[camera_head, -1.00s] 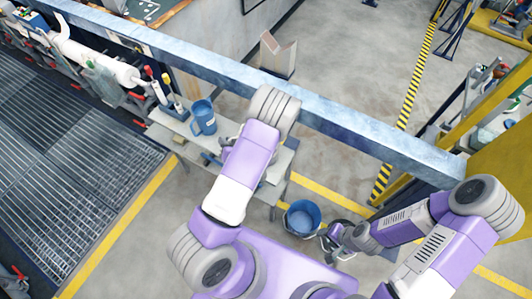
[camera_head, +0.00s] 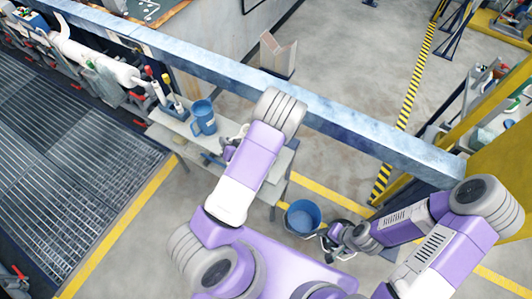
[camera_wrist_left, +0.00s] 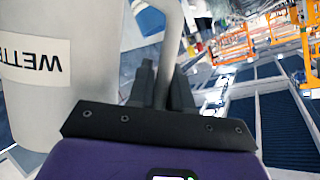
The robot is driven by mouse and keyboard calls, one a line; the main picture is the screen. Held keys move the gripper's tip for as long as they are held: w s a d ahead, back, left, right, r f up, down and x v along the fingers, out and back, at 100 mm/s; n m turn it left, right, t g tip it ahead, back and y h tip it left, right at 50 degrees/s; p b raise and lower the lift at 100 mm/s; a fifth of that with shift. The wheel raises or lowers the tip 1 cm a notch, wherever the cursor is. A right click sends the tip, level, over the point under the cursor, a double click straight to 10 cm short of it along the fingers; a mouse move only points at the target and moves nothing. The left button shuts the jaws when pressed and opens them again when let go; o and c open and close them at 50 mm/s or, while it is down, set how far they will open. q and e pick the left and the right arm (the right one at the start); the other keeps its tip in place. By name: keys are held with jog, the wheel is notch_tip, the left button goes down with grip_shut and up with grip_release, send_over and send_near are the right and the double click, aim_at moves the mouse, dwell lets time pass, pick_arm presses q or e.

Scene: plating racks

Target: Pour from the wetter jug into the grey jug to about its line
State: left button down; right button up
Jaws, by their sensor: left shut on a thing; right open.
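In the left wrist view a pale grey jug (camera_wrist_left: 90,85) fills the left side, and its label, upside down there, reads "WETTE…". My left gripper (camera_wrist_left: 163,78) is shut on this wetter jug's handle (camera_wrist_left: 172,35). In the head view my left gripper (camera_head: 230,152) is over the bench and partly hidden by my arm. The jug it holds is mostly hidden there, so its tilt is unclear. I cannot pick out another grey jug. My right gripper (camera_head: 328,238) is open, low beside a bucket.
A blue bucket (camera_head: 302,217) stands on the floor near my right gripper. A long blue beam (camera_head: 340,118) runs behind the bench. Floor grating (camera_head: 60,150) lies left.

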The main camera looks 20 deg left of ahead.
pick_arm(q)
jog(key=shift+r, duration=0.15)
dwell(0.3)
jog(key=shift+w+g, duration=0.15)
jog(key=shift+g, duration=0.15)
jog(key=shift+d+m+p, duration=0.1)
jog(key=shift+m+p, duration=0.2)
jog(key=shift+p, duration=0.05)
dwell(0.6)
jog(key=shift+w+r+y, duration=0.1)
jog(key=shift+w+y, duration=0.05)
jog(key=shift+y, duration=0.15)
dwell(1.1)
jog(key=shift+w+d+r+m+p, duration=0.1)
jog(key=shift+d+r+m+p, duration=0.05)
jog(key=shift+m+p, duration=0.3)
dwell(0.8)
